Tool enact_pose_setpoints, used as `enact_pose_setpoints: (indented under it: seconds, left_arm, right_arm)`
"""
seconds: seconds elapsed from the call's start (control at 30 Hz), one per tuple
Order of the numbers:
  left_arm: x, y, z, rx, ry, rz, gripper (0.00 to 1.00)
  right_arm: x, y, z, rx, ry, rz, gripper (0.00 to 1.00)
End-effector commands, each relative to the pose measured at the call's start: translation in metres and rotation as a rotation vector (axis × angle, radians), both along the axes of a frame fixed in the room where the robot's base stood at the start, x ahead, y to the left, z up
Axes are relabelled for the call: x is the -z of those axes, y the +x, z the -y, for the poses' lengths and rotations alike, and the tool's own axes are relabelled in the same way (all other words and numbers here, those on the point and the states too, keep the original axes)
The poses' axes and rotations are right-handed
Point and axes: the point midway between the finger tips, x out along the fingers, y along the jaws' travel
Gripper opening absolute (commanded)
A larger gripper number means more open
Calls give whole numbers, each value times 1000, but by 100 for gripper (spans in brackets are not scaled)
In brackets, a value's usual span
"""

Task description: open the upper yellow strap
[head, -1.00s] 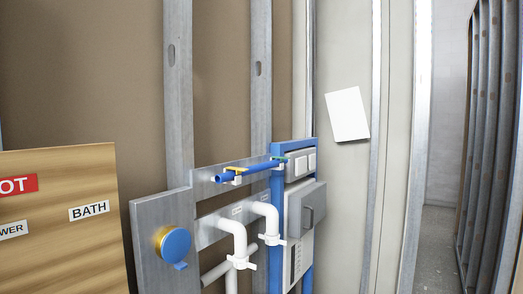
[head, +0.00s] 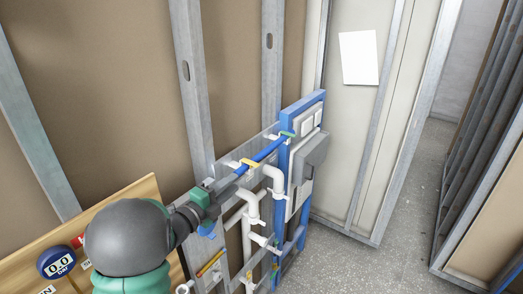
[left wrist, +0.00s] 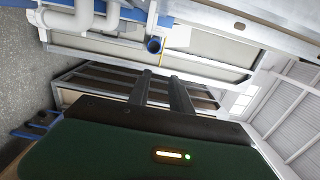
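The upper yellow strap (head: 249,163) is a small yellow piece around the blue pipe (head: 268,150), on the metal rail near a white clip. In the left wrist view the round blue pipe end (left wrist: 154,45) shows beyond my fingers, with a thin yellow bit (left wrist: 162,57) beside it. My left gripper (head: 238,174) points at the strap from the lower left in the head view. Its two dark fingers (left wrist: 163,88) are apart with nothing between them. Whether a fingertip touches the strap I cannot tell. My right gripper is not in view.
White elbow pipes (head: 273,178) hang just below the rail. A blue frame with a grey box (head: 308,155) stands to the right. Metal studs (head: 186,75) stand behind. Floor (head: 405,200) is clear at right.

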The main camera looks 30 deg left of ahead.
Motion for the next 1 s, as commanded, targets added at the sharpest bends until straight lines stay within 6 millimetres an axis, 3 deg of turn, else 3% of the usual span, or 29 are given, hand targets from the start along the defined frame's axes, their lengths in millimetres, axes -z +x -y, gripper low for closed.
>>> enact_pose_setpoints:
  seconds: [0.53,0.7,1.0]
  left_arm:
    - [-5,132,12,1,-4,1,25]
    - [-2,151,13,0,-4,1,25]
    - [0,153,13,-1,-4,1,23]
  right_arm:
    - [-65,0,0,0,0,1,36]
    - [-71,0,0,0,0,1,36]
    - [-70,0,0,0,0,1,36]
